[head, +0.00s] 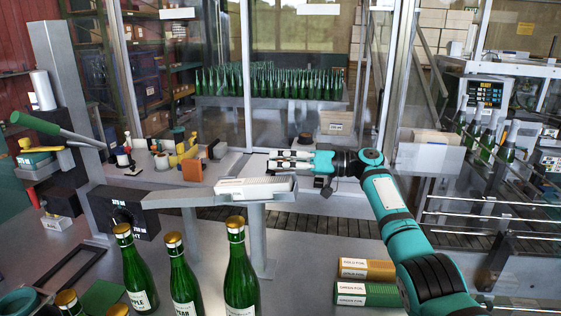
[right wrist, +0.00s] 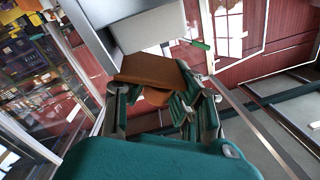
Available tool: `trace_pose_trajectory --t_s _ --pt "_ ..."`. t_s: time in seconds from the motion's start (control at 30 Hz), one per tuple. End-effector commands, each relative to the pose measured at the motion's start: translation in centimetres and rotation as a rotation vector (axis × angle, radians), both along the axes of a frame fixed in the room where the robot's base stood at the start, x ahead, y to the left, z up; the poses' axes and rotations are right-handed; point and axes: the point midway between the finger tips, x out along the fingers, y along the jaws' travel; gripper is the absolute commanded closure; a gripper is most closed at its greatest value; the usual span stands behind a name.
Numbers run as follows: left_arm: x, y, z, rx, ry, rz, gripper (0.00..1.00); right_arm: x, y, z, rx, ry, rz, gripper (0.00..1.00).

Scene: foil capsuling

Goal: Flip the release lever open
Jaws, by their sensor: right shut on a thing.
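A long lever with a green handle (head: 35,124) and a grey bar slopes down to the right beside the grey column at the left of the head view. Its green end also shows small in the right wrist view (right wrist: 200,45). No label on it is readable. My right gripper (head: 272,160) is above the table's middle, well to the right of the lever and apart from it. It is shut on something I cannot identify. An orange-brown block (right wrist: 152,70) shows between and beyond its fingers in the right wrist view. My left gripper is out of view.
Green bottles with gold tops (head: 240,270) stand at the front. A dark block (head: 125,212) and an orange block (head: 192,170) lie between gripper and lever. Foil rolls (head: 367,293) lie at front right.

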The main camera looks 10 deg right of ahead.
Motion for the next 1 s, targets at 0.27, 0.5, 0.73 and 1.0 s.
trace_pose_trajectory --t_s 0.27,0.5,0.73,1.0 --pt "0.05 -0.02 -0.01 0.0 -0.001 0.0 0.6 0.11 -0.14 0.11 0.002 -0.001 -0.006 1.0" --pt "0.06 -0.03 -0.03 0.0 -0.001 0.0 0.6 0.15 -0.2 0.18 0.005 0.003 -0.009 1.0" --pt "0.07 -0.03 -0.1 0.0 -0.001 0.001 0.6 0.21 -0.25 0.26 0.009 0.012 -0.012 1.0" --pt "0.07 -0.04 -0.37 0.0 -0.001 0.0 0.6 0.36 -0.33 0.34 0.024 0.046 -0.02 1.0"
